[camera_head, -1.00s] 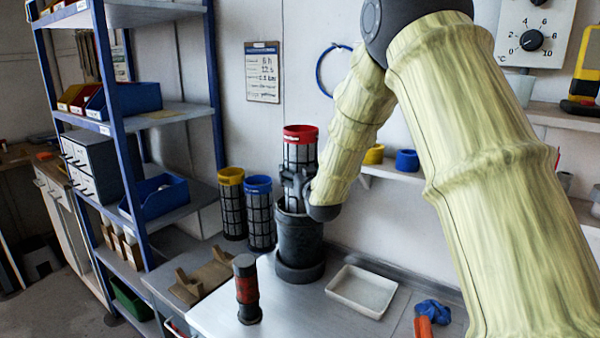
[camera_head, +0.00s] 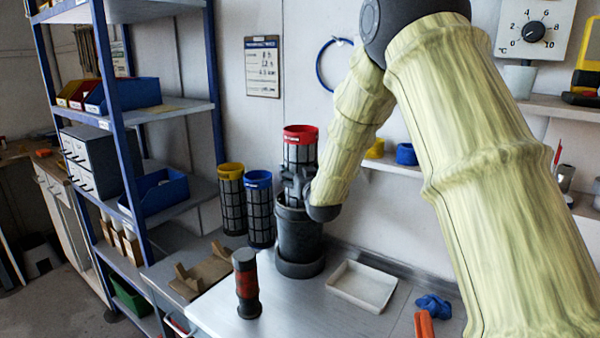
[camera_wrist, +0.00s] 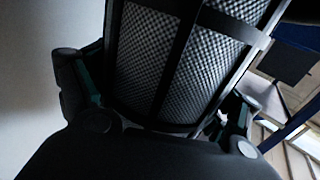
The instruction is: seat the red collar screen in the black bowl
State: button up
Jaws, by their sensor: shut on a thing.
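The red collar screen (camera_head: 301,148) is a mesh cylinder with a red top ring, upright in the head view. My gripper (camera_head: 296,186) is shut around its body below the collar. The black bowl (camera_head: 299,236) is a dark upright canister directly beneath, on the bench. The screen's lower end is hidden by my gripper and the bowl's rim, and it appears to be inside the bowl's mouth; how deep I cannot tell. In the wrist view the screen's mesh (camera_wrist: 185,60) fills the middle, with gripper fingers on both sides.
A yellow collar screen (camera_head: 231,200) and a blue collar screen (camera_head: 259,210) stand left of the bowl. A dark cylinder with a red band (camera_head: 246,285) stands in front. A white tray (camera_head: 345,291) and blue cloth (camera_head: 433,307) lie to the right. Blue shelving (camera_head: 127,130) stands at left.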

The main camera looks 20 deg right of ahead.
jog(key=shift+f+b, duration=1.7)
jog(key=shift+f, duration=1.1)
jog(key=o, duration=1.1)
jog(key=shift+c, duration=0.2)
jog(key=shift+f, duration=0.15)
jog(key=s, duration=1.2)
jog(key=shift+a, duration=0.2)
